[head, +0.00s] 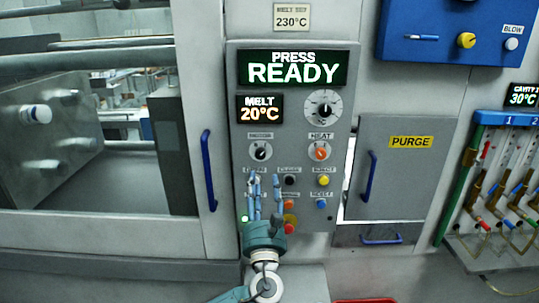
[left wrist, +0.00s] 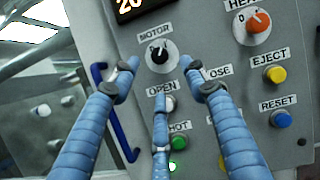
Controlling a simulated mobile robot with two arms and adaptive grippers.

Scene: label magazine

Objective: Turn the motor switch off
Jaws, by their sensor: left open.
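The motor switch (head: 260,151) is a black rotary knob with a white pointer mark on the grey control panel (head: 300,213). It also shows in the left wrist view (left wrist: 159,56), under the label MOTOR; I cannot read its position surely. My left gripper (head: 264,184) is open and empty, with its blue fingers pointing up at the panel just below the knob. In the left wrist view two fingertips lie either side of and slightly below the knob, and the third is below it. I cannot tell any contact. My right gripper is not in view.
The orange-red HEAT knob (head: 320,151) is right of the motor switch. The yellow EJECT button (left wrist: 276,74) and blue RESET button (left wrist: 281,118) are further right. The white OPEN button (left wrist: 168,103) sits behind the fingers. A blue door handle (head: 208,170) stands left of the panel.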

